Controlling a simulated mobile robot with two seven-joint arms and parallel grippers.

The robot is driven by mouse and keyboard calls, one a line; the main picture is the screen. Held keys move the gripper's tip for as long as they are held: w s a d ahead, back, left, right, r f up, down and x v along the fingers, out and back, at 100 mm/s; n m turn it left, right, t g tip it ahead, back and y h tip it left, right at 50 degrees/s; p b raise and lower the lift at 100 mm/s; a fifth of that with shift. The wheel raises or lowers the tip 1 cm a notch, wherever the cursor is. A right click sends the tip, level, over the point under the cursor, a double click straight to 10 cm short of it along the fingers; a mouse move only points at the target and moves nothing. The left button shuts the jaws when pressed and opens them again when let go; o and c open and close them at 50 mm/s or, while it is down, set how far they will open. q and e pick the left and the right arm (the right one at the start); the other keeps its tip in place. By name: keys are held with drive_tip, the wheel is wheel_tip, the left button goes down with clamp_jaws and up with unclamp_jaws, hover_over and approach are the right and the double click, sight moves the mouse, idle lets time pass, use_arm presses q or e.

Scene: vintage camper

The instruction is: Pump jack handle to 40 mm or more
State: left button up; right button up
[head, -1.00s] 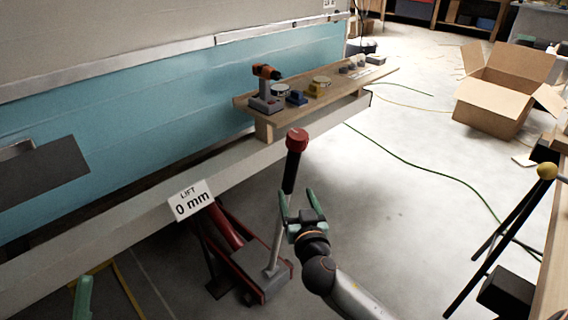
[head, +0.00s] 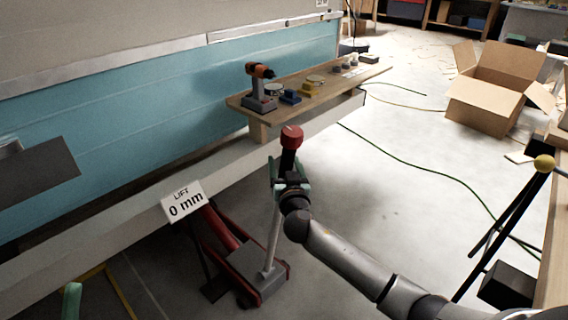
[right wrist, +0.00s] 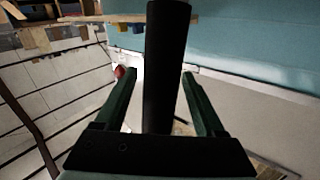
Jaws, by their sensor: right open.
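The red jack (head: 254,268) stands on the floor by the camper's lower edge. Its handle (head: 274,230) rises steeply as a grey rod to a black grip and a red knob (head: 292,137). A sign (head: 184,202) reads "LIFT 0 mm". My right gripper (head: 287,172) is at the black grip, below the knob. In the right wrist view the black grip (right wrist: 165,65) stands between the two green fingers, with a visible gap on each side; the gripper is open. Only a green tip of my left gripper (head: 72,300) shows at the lower left; its jaw state is hidden.
A wooden plank (head: 330,88) behind the handle holds an orange drill (head: 259,71) and small items. The pale camper sill (head: 120,222) runs diagonally beside the jack.

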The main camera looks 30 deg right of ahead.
drive_tip(key=shift+w+d, duration=0.2)
drive_tip(key=shift+w, duration=0.35)
clamp_jaws()
idle(1.1)
